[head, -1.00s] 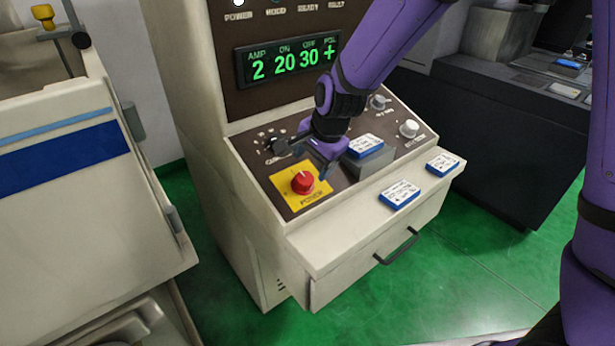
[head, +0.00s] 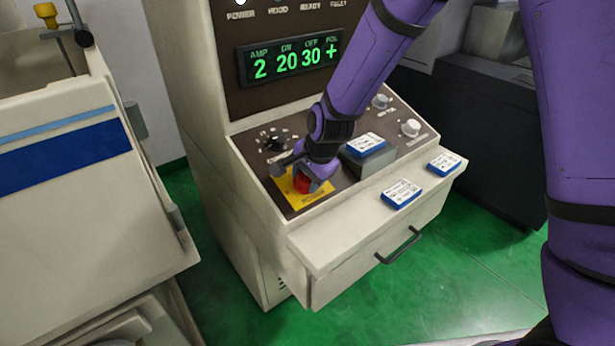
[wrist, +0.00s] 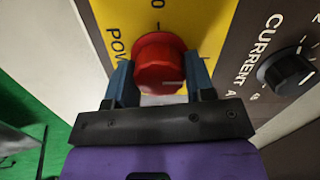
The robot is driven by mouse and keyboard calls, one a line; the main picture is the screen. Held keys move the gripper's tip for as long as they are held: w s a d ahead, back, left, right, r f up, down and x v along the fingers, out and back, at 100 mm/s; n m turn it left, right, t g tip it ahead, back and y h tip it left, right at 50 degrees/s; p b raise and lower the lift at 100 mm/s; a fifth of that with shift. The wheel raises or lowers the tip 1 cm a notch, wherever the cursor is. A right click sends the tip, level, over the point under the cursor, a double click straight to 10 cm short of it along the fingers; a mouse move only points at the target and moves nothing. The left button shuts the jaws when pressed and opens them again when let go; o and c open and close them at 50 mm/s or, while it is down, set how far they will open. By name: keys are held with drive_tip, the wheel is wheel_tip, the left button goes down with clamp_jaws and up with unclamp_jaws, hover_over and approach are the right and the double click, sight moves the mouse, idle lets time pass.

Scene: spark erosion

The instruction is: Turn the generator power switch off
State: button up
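The generator power switch is a red knob (head: 302,184) on a yellow plate (head: 316,197) at the front left of the sloped control panel. It also shows in the wrist view as a red knob (wrist: 160,62) on the yellow plate (wrist: 194,18), with a "0" mark and part of the word POWER. My gripper (wrist: 160,82) has its two blue-grey fingers apart, one on each side of the red knob. Whether the fingers touch the knob I cannot tell. In the head view my gripper (head: 303,180) partly covers the knob. The knob's pointer setting is not clear.
A black CURRENT dial (wrist: 286,70) sits beside the plate. A grey block (head: 368,160) with a blue-white box on top stands right of my gripper. Two more boxes (head: 402,194) (head: 444,164) lie on the ledge. A green display (head: 290,60) is lit above.

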drive_tip(key=c, duration=0.3)
drive_tip(key=shift+c, duration=0.2)
drive_tip(key=shift+n, duration=0.3)
drive_tip(key=n, duration=0.3)
drive_tip(key=shift+n, duration=0.3)
drive_tip(key=n, duration=0.4)
drive_tip(key=shift+a+n+h, duration=0.1)
drive_tip(key=shift+n+h, duration=0.2)
drive_tip(key=n, duration=0.4)
drive_tip(key=shift+n, duration=2.4)
